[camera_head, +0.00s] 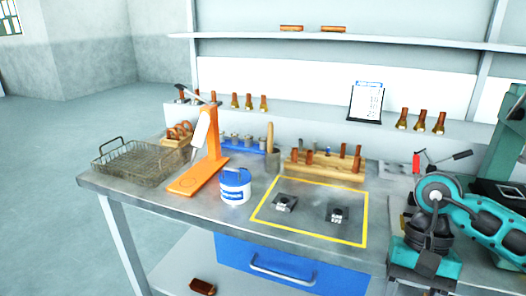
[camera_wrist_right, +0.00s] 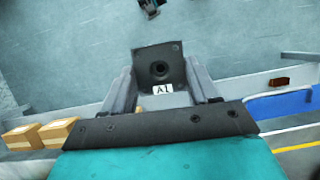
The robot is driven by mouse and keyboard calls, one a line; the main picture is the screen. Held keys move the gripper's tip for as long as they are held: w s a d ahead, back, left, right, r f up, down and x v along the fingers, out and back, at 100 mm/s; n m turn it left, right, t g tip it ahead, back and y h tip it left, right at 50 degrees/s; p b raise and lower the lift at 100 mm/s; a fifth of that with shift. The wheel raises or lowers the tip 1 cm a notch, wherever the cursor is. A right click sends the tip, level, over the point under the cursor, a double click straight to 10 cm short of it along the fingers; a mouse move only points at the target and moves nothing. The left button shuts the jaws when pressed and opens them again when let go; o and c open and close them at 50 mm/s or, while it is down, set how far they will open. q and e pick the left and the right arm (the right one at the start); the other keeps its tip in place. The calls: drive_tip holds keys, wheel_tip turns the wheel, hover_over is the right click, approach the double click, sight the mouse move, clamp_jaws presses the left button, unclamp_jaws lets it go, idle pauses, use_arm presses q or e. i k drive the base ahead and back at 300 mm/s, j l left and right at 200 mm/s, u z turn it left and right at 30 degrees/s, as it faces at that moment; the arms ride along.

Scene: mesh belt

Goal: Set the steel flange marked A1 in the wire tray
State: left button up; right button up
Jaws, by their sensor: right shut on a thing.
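The steel flange marked A1 (camera_wrist_right: 158,66) shows in the right wrist view as a dark square plate with a central hole and a white A1 label. My right gripper (camera_wrist_right: 161,82) is shut on it, one finger on each side. In the head view my right arm is at the lower right, with the gripper low in the picture; the flange cannot be made out clearly there. The wire tray (camera_head: 130,162) is a mesh basket with raised handles at the left end of the bench, far from my right gripper. Its visible mesh floor looks empty. My left gripper is not in view.
An orange stand (camera_head: 197,180) and a white-blue tub (camera_head: 235,187) stand between the tray and the yellow-outlined area. Two small metal parts (camera_head: 284,203) (camera_head: 338,214) sit inside that outline. A wooden rack (camera_head: 325,166) with brown-handled pieces stands behind.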

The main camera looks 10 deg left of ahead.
sight(136, 163)
drive_tip(key=i+j, duration=0.1)
drive_tip(key=j, duration=0.3)
drive_tip(key=i+j+u, duration=0.15)
drive_tip(key=j, duration=0.25)
drive_tip(key=i+j, duration=0.1)
drive_tip(key=j, duration=0.25)
drive_tip(key=i+j+u, duration=0.15)
drive_tip(key=j, duration=0.25)
drive_tip(key=i+j, duration=0.1)
drive_tip(key=j, duration=0.25)
drive_tip(key=i+j+u, duration=0.15)
drive_tip(key=j, duration=0.2)
